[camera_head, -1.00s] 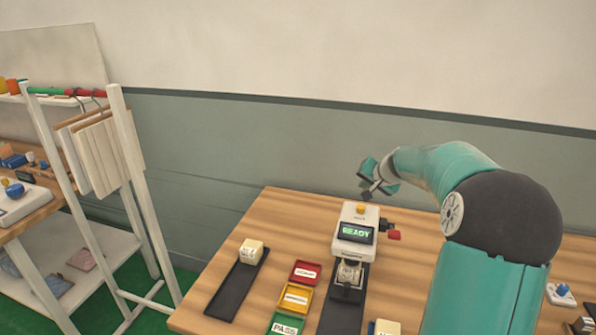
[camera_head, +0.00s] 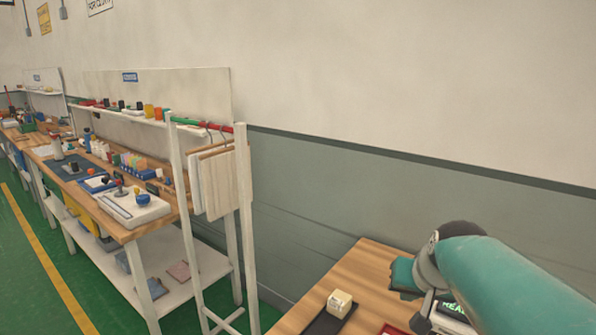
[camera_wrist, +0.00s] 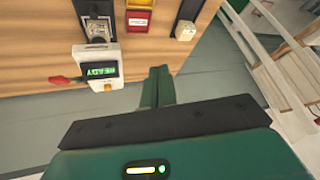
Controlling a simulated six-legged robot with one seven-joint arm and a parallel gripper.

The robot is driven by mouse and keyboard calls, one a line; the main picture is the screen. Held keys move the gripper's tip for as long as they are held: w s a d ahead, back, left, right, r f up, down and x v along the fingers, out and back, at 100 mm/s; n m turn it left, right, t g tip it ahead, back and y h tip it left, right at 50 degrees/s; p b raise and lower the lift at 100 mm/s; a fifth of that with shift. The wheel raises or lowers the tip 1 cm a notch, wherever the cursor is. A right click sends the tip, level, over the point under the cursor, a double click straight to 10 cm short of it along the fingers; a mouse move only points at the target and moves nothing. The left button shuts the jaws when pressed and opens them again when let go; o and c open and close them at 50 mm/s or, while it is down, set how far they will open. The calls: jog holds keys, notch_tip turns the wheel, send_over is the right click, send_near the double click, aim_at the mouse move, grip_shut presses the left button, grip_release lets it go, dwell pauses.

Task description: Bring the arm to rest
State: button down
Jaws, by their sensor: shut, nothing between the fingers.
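My arm (camera_head: 500,275) reaches in from the lower right of the head view, bent, with the dark teal hand over the wooden table (camera_head: 352,270). In the wrist view my gripper (camera_wrist: 158,72) is shut, its two green fingers together with nothing between them. The white device (camera_wrist: 98,70) with a green READY display lies ahead and left of the fingers, apart from them. In the head view the device (camera_head: 452,309) is partly hidden by my arm.
A cream block (camera_head: 339,302) sits on a dark tray (camera_head: 322,322). A white rack (camera_head: 246,230) with hanging panels stands left of the table, before a long workbench (camera_head: 155,230) with many items. Green floor (camera_head: 22,240) is open at far left.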

jog(key=s+a+f+n, duration=0.1)
jog(key=s+a, duration=0.1)
jog(key=s, duration=0.6)
jog(key=s+a+f+n, duration=0.1)
jog(key=s+a+f, duration=0.1)
jog(key=s, duration=0.6)
jog(key=shift+a+f+n+g, duration=0.15)
jog(key=shift+a+n+g, duration=0.25)
jog(key=shift+a, duration=0.25)
